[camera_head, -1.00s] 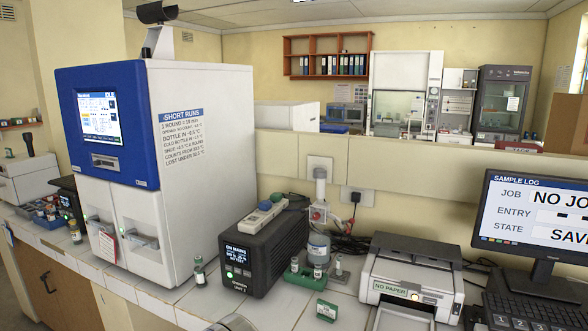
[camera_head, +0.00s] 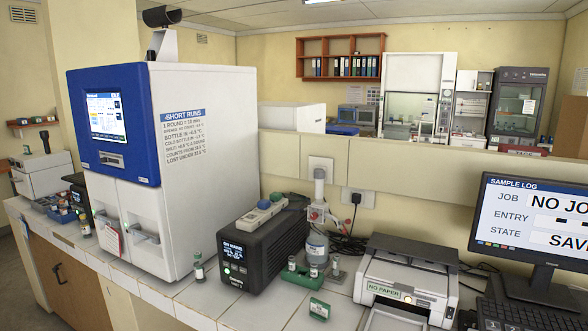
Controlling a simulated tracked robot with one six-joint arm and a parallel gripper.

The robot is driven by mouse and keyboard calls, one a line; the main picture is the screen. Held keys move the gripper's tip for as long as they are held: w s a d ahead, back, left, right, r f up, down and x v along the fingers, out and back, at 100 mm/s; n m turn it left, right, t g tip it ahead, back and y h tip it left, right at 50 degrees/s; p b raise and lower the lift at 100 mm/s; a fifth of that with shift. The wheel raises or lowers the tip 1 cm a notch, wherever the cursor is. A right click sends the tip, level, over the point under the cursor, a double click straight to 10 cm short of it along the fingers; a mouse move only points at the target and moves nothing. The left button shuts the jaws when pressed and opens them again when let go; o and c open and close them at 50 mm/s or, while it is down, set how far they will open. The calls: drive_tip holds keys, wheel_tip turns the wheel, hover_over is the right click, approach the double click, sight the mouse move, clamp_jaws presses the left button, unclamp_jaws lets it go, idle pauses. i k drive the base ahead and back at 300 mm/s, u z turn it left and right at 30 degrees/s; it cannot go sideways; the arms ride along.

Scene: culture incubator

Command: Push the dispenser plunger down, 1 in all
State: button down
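The dispenser (camera_head: 316,243) stands at the back of the bench, right of the dark box unit. It is a bottle with a pale label and a pump head with red parts. Its white plunger (camera_head: 319,188) stands upright above the head, with its top well above the red parts. How far the plunger is raised cannot be told for certain at this size. The bottle's lower part is partly hidden by vials in front. My gripper is not in view, and nothing touches the plunger.
The dark box unit (camera_head: 258,252) is close on the dispenser's left, and the printer (camera_head: 408,280) is on its right. A green rack (camera_head: 296,276) with small vials is in front. A lone vial (camera_head: 198,267) stands beside the blue-and-white incubator (camera_head: 210,150). Cables lie behind the dispenser.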

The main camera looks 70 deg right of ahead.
sight(318, 175)
drive_tip(key=u, duration=0.15)
drive_tip(key=k, duration=1.3)
drive_tip(key=z, duration=0.55)
drive_tip(key=i, duration=1.7)
drive_tip(key=z, duration=0.05)
